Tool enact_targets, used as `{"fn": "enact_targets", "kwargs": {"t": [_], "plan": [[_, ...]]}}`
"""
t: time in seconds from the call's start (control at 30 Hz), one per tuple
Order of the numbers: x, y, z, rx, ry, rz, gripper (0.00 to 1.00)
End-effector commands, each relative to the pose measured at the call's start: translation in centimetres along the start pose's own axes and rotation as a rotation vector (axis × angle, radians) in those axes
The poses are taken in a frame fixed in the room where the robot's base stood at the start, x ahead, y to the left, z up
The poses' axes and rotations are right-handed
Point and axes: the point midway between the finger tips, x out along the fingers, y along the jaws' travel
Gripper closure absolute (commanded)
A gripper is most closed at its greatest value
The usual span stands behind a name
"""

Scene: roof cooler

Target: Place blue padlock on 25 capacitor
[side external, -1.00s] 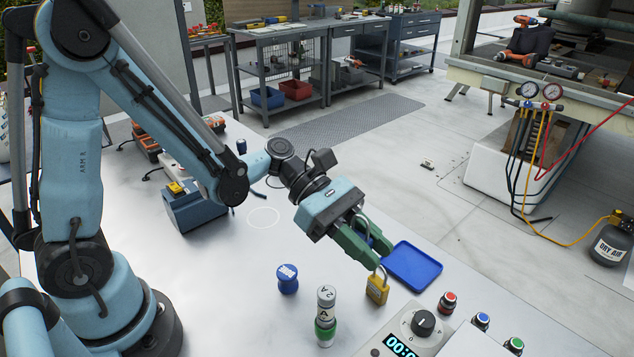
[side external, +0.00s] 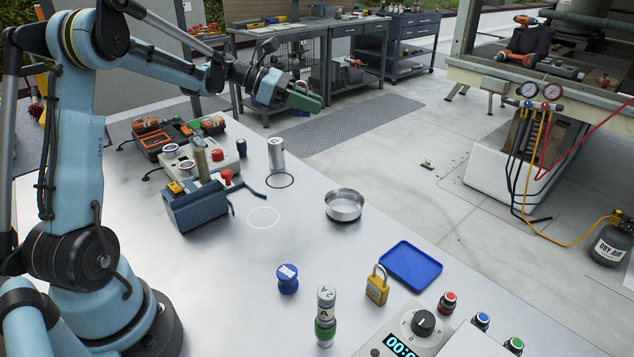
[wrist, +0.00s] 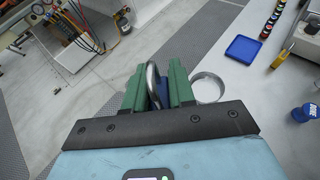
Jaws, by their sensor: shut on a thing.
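My gripper (side external: 308,99) is raised at the back of the table. It also shows in the wrist view (wrist: 154,72), with its green fingers shut on the blue padlock. The padlock's steel shackle (wrist: 152,78) and part of its blue body (wrist: 165,90) show between the fingers; the rest is hidden. A silver cylinder, seemingly the capacitor (side external: 276,154), stands upright on the table by a dark ring, below and left of my gripper. Its label is too small to read.
A round metal dish (side external: 343,205), blue tray (side external: 411,264), yellow padlock (side external: 377,287), blue-capped piece (side external: 287,279) and a marked cylinder (side external: 326,315) stand on the table. A blue-grey box (side external: 197,206) and electrical parts crowd the left. The white ring (side external: 263,218) is empty.

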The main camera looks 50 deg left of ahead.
Motion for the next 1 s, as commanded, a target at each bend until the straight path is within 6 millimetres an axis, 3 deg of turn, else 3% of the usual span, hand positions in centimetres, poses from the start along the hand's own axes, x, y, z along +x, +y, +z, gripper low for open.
{"fn": "enact_targets", "kwargs": {"t": [0.17, 0.7, 1.0], "plan": [[-1.2, 1.8, -1.4, -0.006, 0.0, 0.013, 1.0], [-4.6, 8.2, -8.6, -0.003, -0.001, 0.009, 1.0], [-4.8, 9.0, -10.1, -0.003, 0.0, 0.008, 1.0]]}}
